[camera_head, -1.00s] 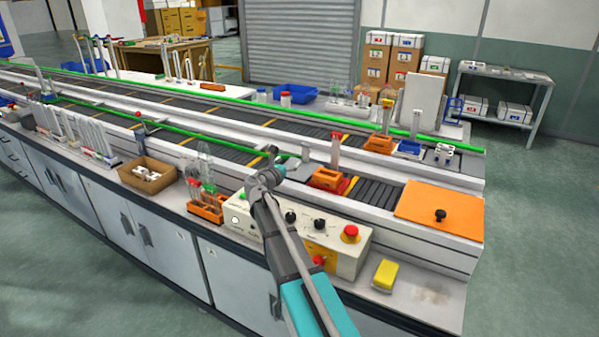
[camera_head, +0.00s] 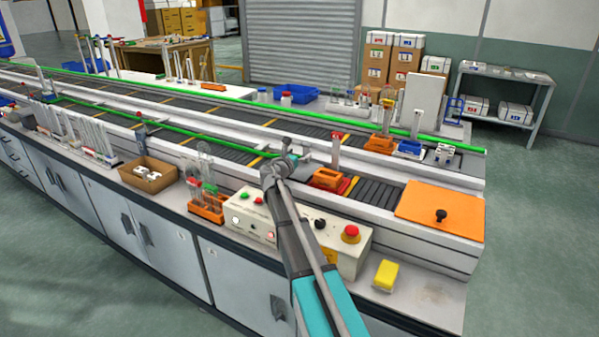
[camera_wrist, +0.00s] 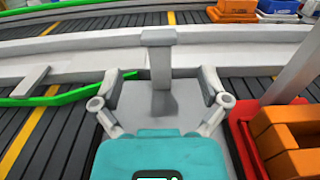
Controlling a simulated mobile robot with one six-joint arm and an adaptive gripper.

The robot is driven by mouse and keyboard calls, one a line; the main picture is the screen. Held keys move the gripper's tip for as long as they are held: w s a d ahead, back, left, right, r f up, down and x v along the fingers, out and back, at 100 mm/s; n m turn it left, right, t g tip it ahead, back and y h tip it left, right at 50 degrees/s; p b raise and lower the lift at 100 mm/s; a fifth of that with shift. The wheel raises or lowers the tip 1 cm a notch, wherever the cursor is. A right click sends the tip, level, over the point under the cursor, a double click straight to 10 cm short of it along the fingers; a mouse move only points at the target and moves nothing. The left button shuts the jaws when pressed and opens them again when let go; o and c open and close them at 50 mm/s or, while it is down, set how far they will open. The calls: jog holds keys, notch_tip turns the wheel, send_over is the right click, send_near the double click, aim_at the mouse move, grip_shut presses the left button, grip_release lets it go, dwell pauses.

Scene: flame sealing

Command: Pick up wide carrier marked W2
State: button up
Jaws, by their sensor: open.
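No W2 mark is readable in either view, so I cannot tell which carrier is W2. An orange carrier (camera_head: 327,179) with an upright red-topped piece sits on the near conveyor, just right of my gripper (camera_head: 290,156). In the wrist view an orange carrier (camera_wrist: 285,135) stands at the lower right, on a red base (camera_wrist: 243,140). Another orange carrier (camera_head: 379,143) and a blue carrier (camera_head: 409,148) stand farther back right. My gripper (camera_wrist: 160,90) is open, its fingers spread on either side of a pale grey upright post (camera_wrist: 160,60) on a grey plate. It grips nothing.
A control box (camera_head: 252,217) with buttons lies under my arm. An orange rack (camera_head: 206,207) with glassware and a cardboard box (camera_head: 149,174) stand left on the ledge. A green guide rail (camera_head: 200,136) runs along the near conveyor. An orange plate (camera_head: 440,211) covers its right end.

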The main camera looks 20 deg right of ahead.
aim_at(305, 148)
jog(key=shift+x, duration=2.65)
jog(key=shift+a, duration=0.1)
jog(key=shift+w+r, duration=0.1)
grip_shut()
